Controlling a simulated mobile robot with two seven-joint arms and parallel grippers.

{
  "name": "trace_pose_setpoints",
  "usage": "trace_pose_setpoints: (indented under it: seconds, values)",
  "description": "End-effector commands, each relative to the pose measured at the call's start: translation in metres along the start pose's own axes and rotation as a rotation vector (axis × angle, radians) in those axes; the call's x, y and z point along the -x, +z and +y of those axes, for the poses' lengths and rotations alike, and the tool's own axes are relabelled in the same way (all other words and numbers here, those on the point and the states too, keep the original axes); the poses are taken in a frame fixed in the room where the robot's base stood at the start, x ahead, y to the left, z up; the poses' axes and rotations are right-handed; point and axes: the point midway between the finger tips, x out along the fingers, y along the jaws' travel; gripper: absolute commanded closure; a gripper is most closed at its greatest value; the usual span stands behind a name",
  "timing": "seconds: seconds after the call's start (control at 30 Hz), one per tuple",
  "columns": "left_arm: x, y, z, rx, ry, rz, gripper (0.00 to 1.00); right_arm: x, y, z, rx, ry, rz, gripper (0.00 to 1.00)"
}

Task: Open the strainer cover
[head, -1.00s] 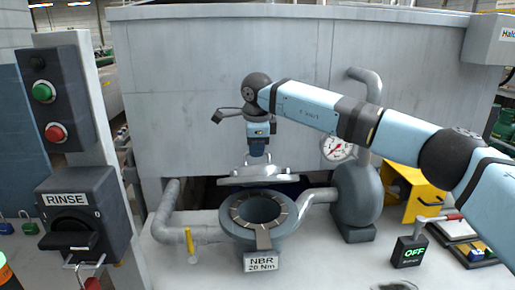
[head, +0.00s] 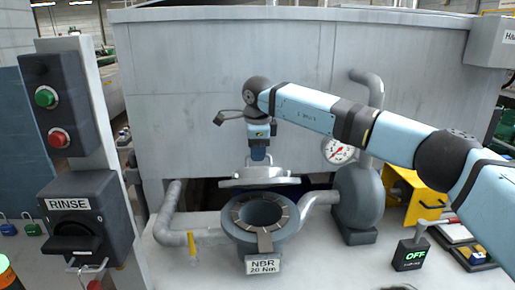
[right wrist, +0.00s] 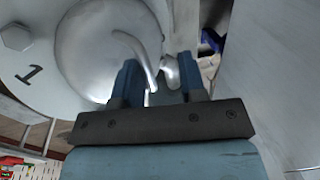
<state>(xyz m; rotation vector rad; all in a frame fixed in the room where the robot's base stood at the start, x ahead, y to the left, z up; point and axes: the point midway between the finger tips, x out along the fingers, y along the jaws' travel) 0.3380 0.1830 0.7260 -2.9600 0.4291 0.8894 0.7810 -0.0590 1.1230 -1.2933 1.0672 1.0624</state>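The grey strainer body (head: 232,217) stands on the bench with its round mouth uncovered. A label reading "NBR 20 Nm" (head: 263,266) is on its front. The metal strainer cover (head: 258,182) is raised above and behind the mouth. My right gripper (head: 258,158) points down at the top of the cover. In the right wrist view the domed cover (right wrist: 95,50) carries a curved handle (right wrist: 146,62). The right gripper's fingers (right wrist: 160,82) stand apart, with part of the handle showing between them; firm contact is not visible. My left gripper is out of view.
A large grey tank (head: 220,90) stands behind. A pump-like casing with pipes (head: 358,200) and a gauge (head: 338,150) are right of the strainer. A RINSE switch box (head: 82,220) is at left.

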Motion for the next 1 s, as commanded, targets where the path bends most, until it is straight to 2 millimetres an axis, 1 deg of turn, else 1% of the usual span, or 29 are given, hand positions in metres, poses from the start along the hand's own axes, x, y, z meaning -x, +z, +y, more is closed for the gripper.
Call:
trace_pose_setpoints:
  seconds: [0.17,0.27,0.37,0.7,0.83,1.0]
  values:
    - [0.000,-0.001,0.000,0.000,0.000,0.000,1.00,0.003,-0.001,-0.001,-0.002,-0.003,0.000,0.64]
    - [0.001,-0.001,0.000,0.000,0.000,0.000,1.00,0.010,-0.001,-0.002,-0.002,-0.005,0.000,0.64]
    - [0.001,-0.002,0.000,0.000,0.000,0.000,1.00,0.025,-0.001,-0.002,-0.002,-0.005,0.000,0.64]
    - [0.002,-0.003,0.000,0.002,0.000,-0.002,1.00,0.101,0.000,-0.001,-0.001,-0.005,0.000,0.64]
    - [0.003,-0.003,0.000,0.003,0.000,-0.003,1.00,0.122,0.001,-0.001,0.000,-0.003,-0.001,0.64]
    - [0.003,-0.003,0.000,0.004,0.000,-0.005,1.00,0.136,0.000,0.000,0.000,-0.001,0.000,0.64]
